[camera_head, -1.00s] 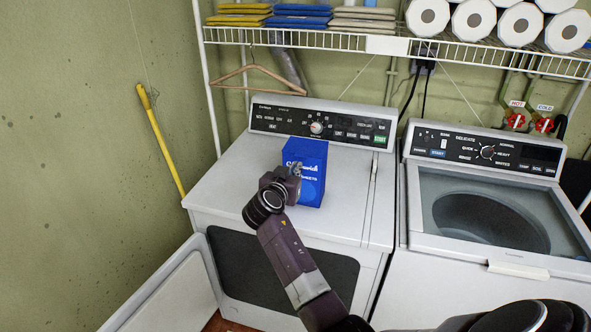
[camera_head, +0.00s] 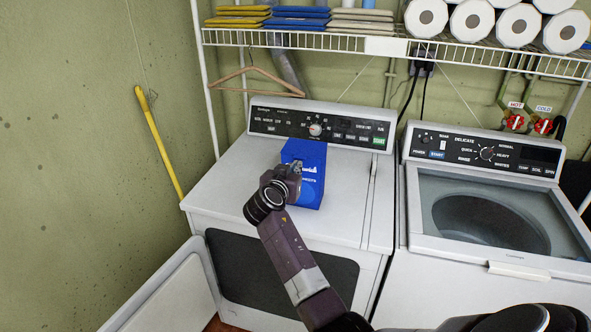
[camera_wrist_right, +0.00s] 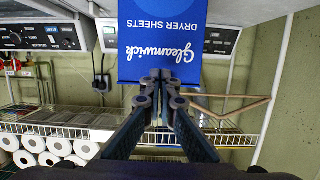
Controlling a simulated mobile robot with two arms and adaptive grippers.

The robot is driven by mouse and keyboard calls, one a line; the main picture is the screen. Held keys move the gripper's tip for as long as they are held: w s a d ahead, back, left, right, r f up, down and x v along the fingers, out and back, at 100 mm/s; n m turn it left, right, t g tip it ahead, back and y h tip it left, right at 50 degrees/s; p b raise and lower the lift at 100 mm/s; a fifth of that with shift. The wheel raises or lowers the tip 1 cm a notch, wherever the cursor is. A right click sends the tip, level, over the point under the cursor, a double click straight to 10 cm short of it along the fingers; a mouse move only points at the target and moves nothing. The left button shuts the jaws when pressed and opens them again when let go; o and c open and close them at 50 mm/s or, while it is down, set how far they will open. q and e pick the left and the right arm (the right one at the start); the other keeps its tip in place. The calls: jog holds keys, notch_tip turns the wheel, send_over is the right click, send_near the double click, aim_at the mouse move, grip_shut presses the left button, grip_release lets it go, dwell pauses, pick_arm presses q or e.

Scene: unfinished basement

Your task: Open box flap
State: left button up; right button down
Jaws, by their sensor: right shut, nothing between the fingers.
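A blue box of dryer sheets (camera_head: 313,190) stands on top of the white dryer (camera_head: 226,190). In the right wrist view the box (camera_wrist_right: 160,32) appears upside down, with its white lettering. My right gripper (camera_head: 296,166) is at the upper front of the box and covers part of it. Its fingers are shut together with nothing between them. In the wrist view the right fingertips (camera_wrist_right: 161,75) overlap the box near its top edge. I cannot tell whether they touch it. How far the flap is raised is unclear. My left gripper is not in view.
A washer (camera_head: 484,218) stands to the right. A wire shelf (camera_head: 340,42) above holds paper rolls (camera_head: 474,18) and folded cloths. A wooden hanger (camera_head: 255,78) hangs behind the dryer. The dryer's door (camera_head: 170,285) stands open at lower left. The dryer top left of the box is clear.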

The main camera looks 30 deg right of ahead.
jog(key=shift+w+d+b, duration=0.8)
jog(key=shift+d, duration=0.1)
dwell(0.8)
jog(key=shift+s+a, duration=0.15)
jog(key=shift+r, duration=0.15)
dwell(0.4)
